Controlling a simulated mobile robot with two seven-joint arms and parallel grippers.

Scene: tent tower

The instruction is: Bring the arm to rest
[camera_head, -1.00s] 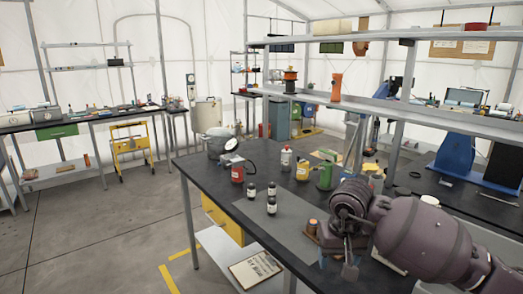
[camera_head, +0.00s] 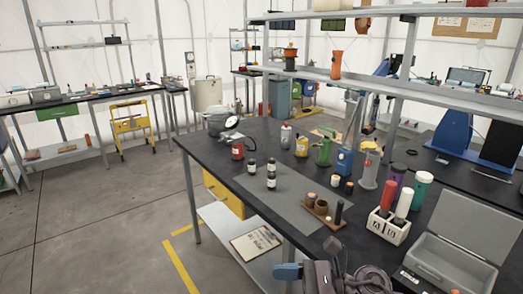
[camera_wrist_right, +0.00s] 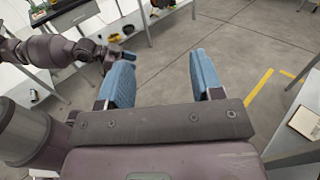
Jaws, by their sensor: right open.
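My right gripper (camera_wrist_right: 162,62) shows in the right wrist view with its two blue fingers wide apart and nothing between them, over bare floor. In the head view a blue finger (camera_head: 287,271) and dark arm parts show at the bottom edge, in front of the black workbench (camera_head: 215,160). Another arm of mine reaches in from the left of the right wrist view; its small blue-tipped gripper (camera_wrist_right: 122,54) is too small to tell open from shut.
On the bench are a white rack with red and white tubes (camera_head: 388,227), an open grey case (camera_head: 450,258), a wooden block with vials (camera_head: 323,212) and several bottles. A clipboard (camera_head: 256,241) lies on the lower shelf.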

